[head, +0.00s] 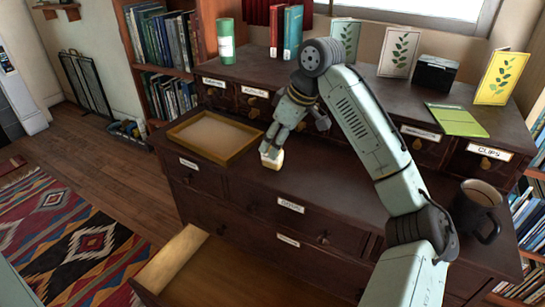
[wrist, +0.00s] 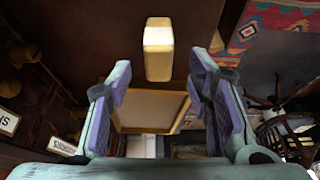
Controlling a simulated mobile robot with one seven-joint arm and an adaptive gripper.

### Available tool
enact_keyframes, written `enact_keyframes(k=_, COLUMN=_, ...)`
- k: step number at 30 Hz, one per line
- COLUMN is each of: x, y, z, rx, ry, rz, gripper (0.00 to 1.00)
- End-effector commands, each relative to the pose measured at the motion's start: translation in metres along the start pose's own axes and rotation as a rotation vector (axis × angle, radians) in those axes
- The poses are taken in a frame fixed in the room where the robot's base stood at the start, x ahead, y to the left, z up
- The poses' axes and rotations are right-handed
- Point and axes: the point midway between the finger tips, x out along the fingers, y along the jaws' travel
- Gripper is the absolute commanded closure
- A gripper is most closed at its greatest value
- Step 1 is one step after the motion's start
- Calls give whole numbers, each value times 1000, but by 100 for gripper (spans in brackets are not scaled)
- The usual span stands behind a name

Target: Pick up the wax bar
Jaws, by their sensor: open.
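The wax bar (head: 271,159) is a small cream block on the dark wooden cabinet top, just right of the shallow tray. My gripper (head: 296,136) is just above and beside it, pointing down, and hides part of the bar's surroundings. In the wrist view the wax bar (wrist: 158,50) shows beyond and between the two fingertips of my gripper (wrist: 160,75). The fingers are spread open with nothing between their pads. I cannot tell whether a finger touches the bar.
The shallow wooden tray (head: 250,152) lies left of the bar. A green-and-white canister (head: 226,42), books and cards stand on the raised back shelf. A dark mug (head: 474,210) stands at the right. A lower drawer (head: 178,262) is pulled out. The cabinet top's middle front is clear.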

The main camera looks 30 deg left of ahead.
Motion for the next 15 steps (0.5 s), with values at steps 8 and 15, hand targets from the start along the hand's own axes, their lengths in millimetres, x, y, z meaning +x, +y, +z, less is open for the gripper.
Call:
enact_keyframes(k=8, x=34, y=1, z=-1, rx=0, ry=1, rz=0, gripper=53)
enact_keyframes(k=15, x=36, y=1, z=-1, rx=0, ry=1, rz=0, gripper=53)
